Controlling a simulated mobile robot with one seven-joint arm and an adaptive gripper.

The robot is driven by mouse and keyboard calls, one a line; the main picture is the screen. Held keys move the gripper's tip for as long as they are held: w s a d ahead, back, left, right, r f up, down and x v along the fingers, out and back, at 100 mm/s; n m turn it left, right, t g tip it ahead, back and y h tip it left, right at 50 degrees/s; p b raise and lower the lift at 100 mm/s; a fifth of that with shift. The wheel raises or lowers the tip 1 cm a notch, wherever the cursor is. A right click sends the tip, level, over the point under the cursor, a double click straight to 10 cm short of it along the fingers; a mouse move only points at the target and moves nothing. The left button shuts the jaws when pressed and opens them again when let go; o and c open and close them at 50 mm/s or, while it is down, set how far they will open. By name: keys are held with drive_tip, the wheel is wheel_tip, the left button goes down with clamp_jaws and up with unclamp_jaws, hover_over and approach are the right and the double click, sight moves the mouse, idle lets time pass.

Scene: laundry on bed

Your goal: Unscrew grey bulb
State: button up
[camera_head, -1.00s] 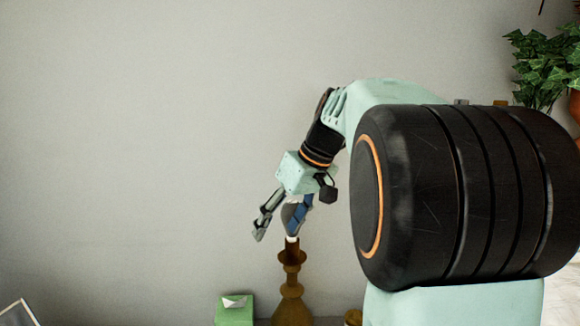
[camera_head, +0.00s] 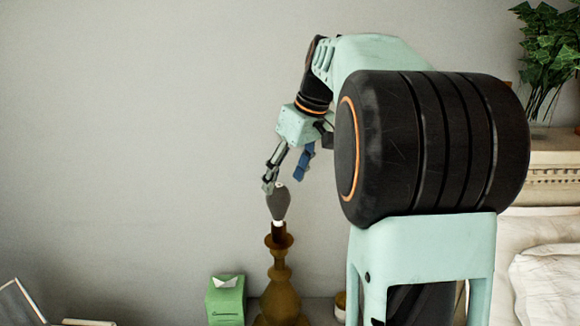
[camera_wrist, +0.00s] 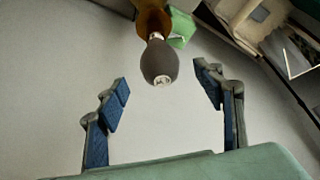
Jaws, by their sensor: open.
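The grey bulb (camera_head: 278,204) stands upright in the top of the brown lamp base (camera_head: 281,290), with its pale lower end showing just above the neck. My gripper (camera_head: 285,182) is open and empty at the top of the bulb. In the wrist view the bulb (camera_wrist: 159,60) points its rounded end toward me, in the gap between the two spread blue-padded fingers of my gripper (camera_wrist: 161,76). There is clear space on both sides, and neither finger appears to touch it. The lamp base (camera_wrist: 153,18) is partly cut off at the top of the wrist view.
A green tissue box (camera_head: 226,300) stands left of the lamp base. A small jar (camera_head: 341,305) is to its right, partly hidden by my arm. A frame (camera_head: 18,302) lies far left. A bed (camera_head: 548,270) and a plant (camera_head: 548,60) are at the right. The wall behind is bare.

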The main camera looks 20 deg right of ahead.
sight(278, 198)
drive_tip(key=x, duration=0.6)
drive_tip(key=shift+w+f, duration=0.15)
drive_tip(key=shift+f, duration=0.2)
